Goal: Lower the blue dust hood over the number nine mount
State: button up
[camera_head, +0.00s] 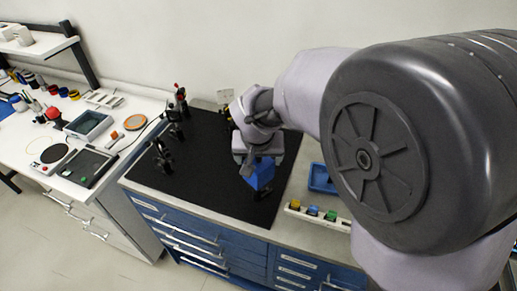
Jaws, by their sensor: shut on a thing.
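My gripper (251,160) is shut on the blue dust hood (262,175) over the right front part of the black breadboard (209,170). The hood looks slightly tilted. A dark shape shows just below the hood, perhaps a mount or its base; I cannot tell whether the hood touches it. Other black mounts stand on the board, one at the left (162,155) and one farther back (176,118). No numbers can be read, so I cannot tell which mount is number nine.
A white rack (318,218) with several coloured blocks and a blue tray (321,178) lie right of the board. A white side bench (135,107) at left holds trays, a scale and tools. The board's middle is clear. My arm hides much of the right side.

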jog(key=shift+f+b, duration=1.7)
jog(key=shift+b, duration=0.05)
jog(key=shift+f+b, duration=0.2)
jog(key=shift+b, duration=0.1)
jog(key=o, duration=1.2)
jog(key=shift+o, duration=0.2)
jog(key=shift+r, duration=0.1)
jog(key=p+v, duration=0.4)
jog(key=v, duration=1.3)
jog(key=shift+r, duration=0.25)
